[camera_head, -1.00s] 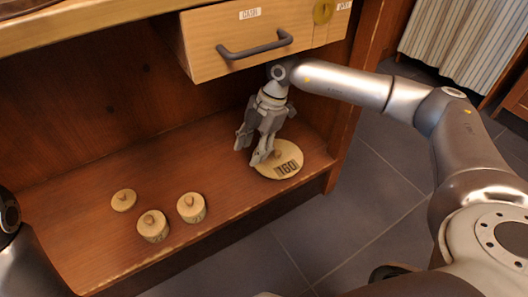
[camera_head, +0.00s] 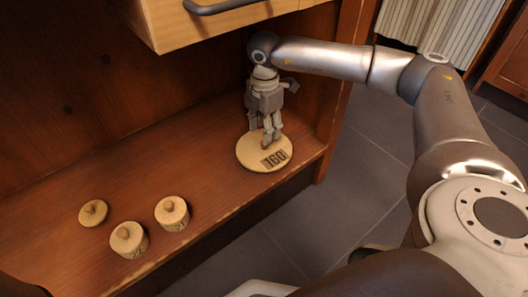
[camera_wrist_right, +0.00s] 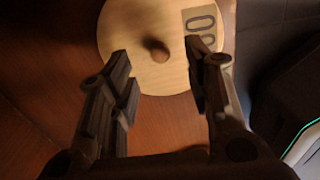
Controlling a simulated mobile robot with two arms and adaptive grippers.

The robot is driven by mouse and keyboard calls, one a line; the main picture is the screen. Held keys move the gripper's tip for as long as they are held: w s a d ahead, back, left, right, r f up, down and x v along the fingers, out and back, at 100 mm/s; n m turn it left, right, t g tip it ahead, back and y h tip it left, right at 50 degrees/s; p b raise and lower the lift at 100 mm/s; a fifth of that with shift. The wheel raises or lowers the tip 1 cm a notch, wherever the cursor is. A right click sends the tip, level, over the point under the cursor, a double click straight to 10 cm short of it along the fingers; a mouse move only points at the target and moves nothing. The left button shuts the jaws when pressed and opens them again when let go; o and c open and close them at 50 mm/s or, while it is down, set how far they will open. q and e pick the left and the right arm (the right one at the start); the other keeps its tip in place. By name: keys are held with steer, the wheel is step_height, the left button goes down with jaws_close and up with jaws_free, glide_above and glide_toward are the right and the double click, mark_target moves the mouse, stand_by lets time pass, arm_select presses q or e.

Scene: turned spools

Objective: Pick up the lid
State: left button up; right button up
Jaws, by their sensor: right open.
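The lid is a flat round pale-wood disc (camera_head: 250,157) with a dark "160" label, lying on the brown wooden shelf; its knob (camera_wrist_right: 155,50) shows in the right wrist view. My right gripper (camera_head: 268,142) points down over the lid, with its fingers close to the knob. In the right wrist view the right gripper (camera_wrist_right: 160,62) is open, with one finger on each side of the knob and a gap to both. I cannot tell how high the fingertips are above the disc. The label is partly behind a finger in the wrist view. My left gripper is not in view.
Two small knobbed wooden pots (camera_head: 128,240) (camera_head: 172,213) and a lower knobbed wooden piece (camera_head: 93,213) stand on the shelf (camera_head: 190,165) at left. A drawer (camera_head: 215,22) with a dark handle overhangs the shelf. Bare shelf lies between the pots and the lid.

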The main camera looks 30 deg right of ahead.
mark_target(264, 147)
step_height(264, 147, down, 5)
steer(key=b, duration=0.4)
steer(key=shift+a, duration=0.1)
steer(key=shift+r, duration=0.1)
steer(key=shift+c, duration=0.3)
jaws_close()
